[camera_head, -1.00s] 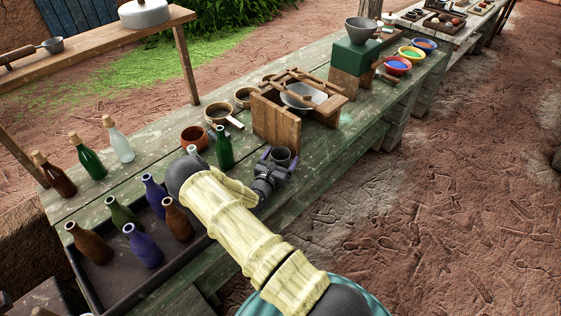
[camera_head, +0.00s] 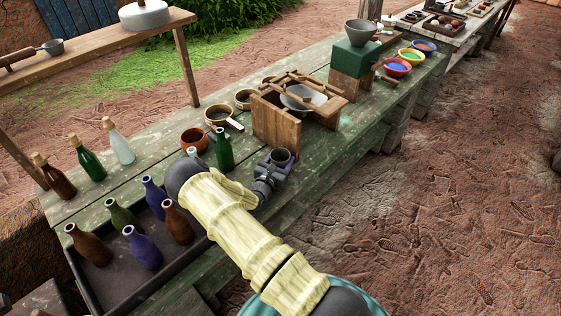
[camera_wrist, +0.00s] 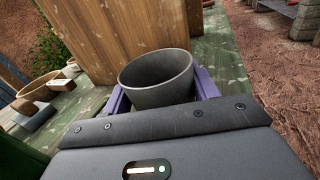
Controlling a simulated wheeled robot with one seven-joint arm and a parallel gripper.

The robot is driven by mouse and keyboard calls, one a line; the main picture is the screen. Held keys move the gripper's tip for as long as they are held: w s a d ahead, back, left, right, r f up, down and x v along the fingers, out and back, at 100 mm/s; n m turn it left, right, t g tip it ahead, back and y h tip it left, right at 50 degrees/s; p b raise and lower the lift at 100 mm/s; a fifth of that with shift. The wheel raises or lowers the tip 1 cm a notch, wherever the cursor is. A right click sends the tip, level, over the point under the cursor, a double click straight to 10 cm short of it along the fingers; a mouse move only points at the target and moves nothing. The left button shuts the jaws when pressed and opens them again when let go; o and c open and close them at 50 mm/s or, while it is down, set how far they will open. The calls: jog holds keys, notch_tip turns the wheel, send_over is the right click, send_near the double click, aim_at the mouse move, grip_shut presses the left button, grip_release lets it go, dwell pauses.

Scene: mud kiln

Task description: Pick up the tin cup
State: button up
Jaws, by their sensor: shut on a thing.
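The tin cup (camera_head: 281,156) is a small dark grey, open-topped cup near the front edge of the green plank table. My gripper (camera_head: 272,163) is shut on it, with a purple finger on each side. In the wrist view the cup (camera_wrist: 157,77) stands upright between the fingers of my gripper (camera_wrist: 160,100) and looks empty. Its lower part is hidden by the gripper body, so I cannot tell whether its base touches the table.
A wooden box frame (camera_head: 276,122) with a metal bowl (camera_head: 303,97) stands just behind the cup. A green bottle (camera_head: 224,147) stands to the left. A dark tray (camera_head: 99,285) of several bottles is at the front left. Clear planks lie right of the cup.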

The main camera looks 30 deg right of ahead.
notch_tip(320, 180, up, 18)
jog(key=shift+b, duration=0.45)
jog(key=shift+f, duration=0.15)
dwell(0.4)
